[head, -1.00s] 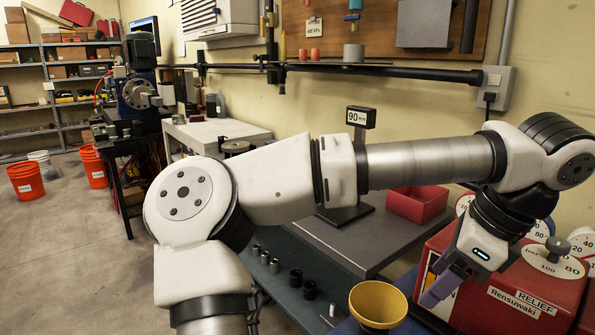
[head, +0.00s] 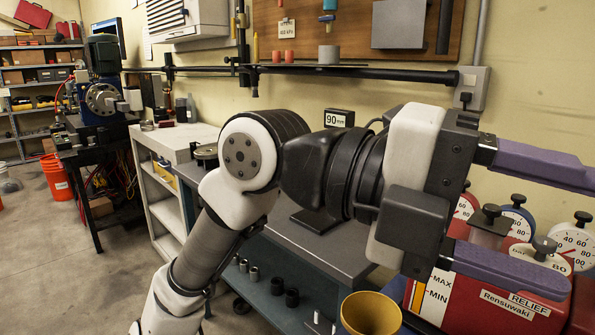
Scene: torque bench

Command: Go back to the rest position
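My arm is folded up across the middle of the head view. My gripper (head: 575,232) is at the right, turned sideways with its two purple fingers pointing right. The fingers are wide apart, one above the other, with nothing held between them. The upper finger runs to the right picture edge, so its tip may be cut off. Behind the gap are the dials and knobs of the red Rensuwaki unit (head: 490,302). The lower finger covers part of that unit in the picture.
A yellow bowl (head: 371,314) is below the gripper. The grey bench top (head: 318,248) carries a "90 mm" display (head: 338,118). Black sockets (head: 284,292) sit on a lower shelf. A black rail (head: 370,73) runs along the wall. Open floor lies left.

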